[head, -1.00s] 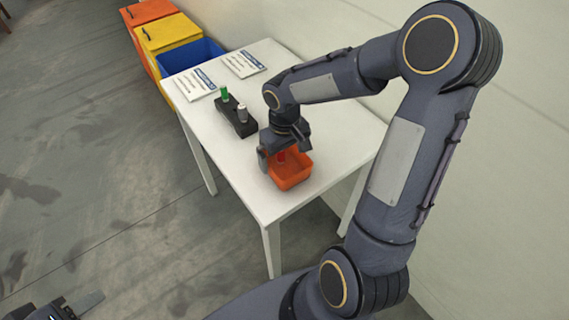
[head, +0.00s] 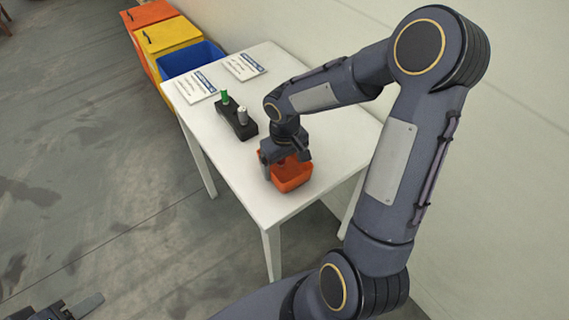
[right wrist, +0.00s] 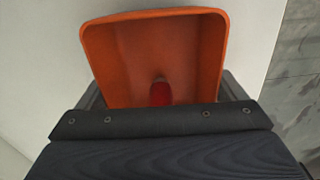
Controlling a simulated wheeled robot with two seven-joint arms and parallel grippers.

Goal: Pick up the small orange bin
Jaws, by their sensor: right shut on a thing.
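The small orange bin (head: 292,178) is at the near part of the white table, under my right gripper (head: 286,158). In the right wrist view the orange bin (right wrist: 150,55) sits between the fingers, with a red object (right wrist: 160,92) inside it. My right gripper (right wrist: 160,115) is shut on the bin's near part, and its own body hides that part of the bin. I cannot tell whether the bin's base touches the tabletop. My left gripper (head: 68,308) shows only in part at the lower left corner, away from the table.
The white table (head: 240,175) also holds a black holder (head: 236,122) with a green and a light grey piece, and two printed sheets (head: 245,66). Blue (head: 190,58), yellow (head: 168,36) and orange (head: 150,13) large bins stand beyond it. A wall runs along the right.

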